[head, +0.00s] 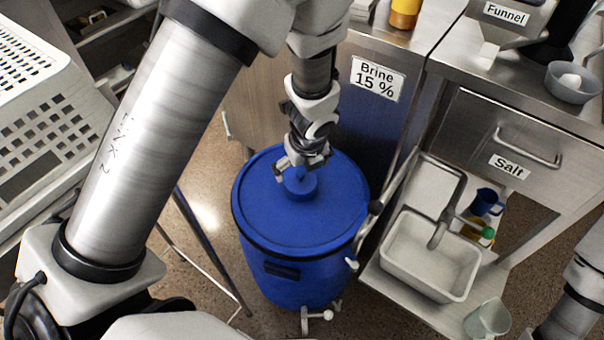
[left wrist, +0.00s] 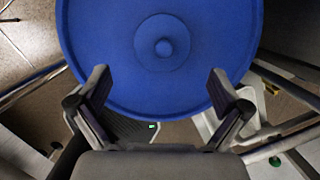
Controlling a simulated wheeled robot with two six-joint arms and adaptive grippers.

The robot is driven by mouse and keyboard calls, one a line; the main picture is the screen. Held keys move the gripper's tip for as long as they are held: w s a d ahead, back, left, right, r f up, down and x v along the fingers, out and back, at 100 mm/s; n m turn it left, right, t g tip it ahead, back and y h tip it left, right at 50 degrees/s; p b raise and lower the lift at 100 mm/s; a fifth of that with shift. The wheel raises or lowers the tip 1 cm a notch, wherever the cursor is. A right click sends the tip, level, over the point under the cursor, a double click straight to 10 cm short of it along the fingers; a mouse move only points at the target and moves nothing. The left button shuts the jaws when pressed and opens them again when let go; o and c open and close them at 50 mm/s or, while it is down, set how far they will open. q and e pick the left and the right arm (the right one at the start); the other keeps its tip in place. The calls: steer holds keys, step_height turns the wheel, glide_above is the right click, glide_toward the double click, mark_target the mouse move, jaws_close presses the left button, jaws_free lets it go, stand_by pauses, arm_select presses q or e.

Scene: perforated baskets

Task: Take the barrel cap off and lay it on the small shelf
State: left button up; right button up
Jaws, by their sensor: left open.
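A blue barrel (head: 290,275) stands on the floor in the middle of the head view, with a round blue cap (head: 270,225) on top. A raised knob (head: 301,187) sits at the cap's centre; it also shows in the left wrist view (left wrist: 163,46). My left gripper (head: 302,170) points down over the knob and partly covers it. In the left wrist view its fingers (left wrist: 162,92) are spread wide, with nothing between them, and the knob appears ahead of them. A low metal shelf (head: 395,302) lies right of the barrel. My right gripper is out of view.
A white tub (head: 428,258) stands on the low shelf, with a clear cup (head: 487,318) near its front. Steel cabinets marked Brine (head: 377,78) and Salt (head: 509,166) stand behind and right. A white perforated basket (head: 45,115) is at the left.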

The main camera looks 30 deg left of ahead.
mark_target(301, 174)
arm_select(q)
steer(key=shift+m, duration=0.4)
steer(key=b+x, duration=0.4)
steer(key=x, duration=0.1)
steer(key=b+x, duration=0.2)
steer(key=shift+w+f+b, duration=0.1)
steer(key=shift+w+b, duration=0.2)
steer(key=shift+b, duration=0.1)
steer(key=shift+r, duration=0.2)
steer(key=c, duration=1)
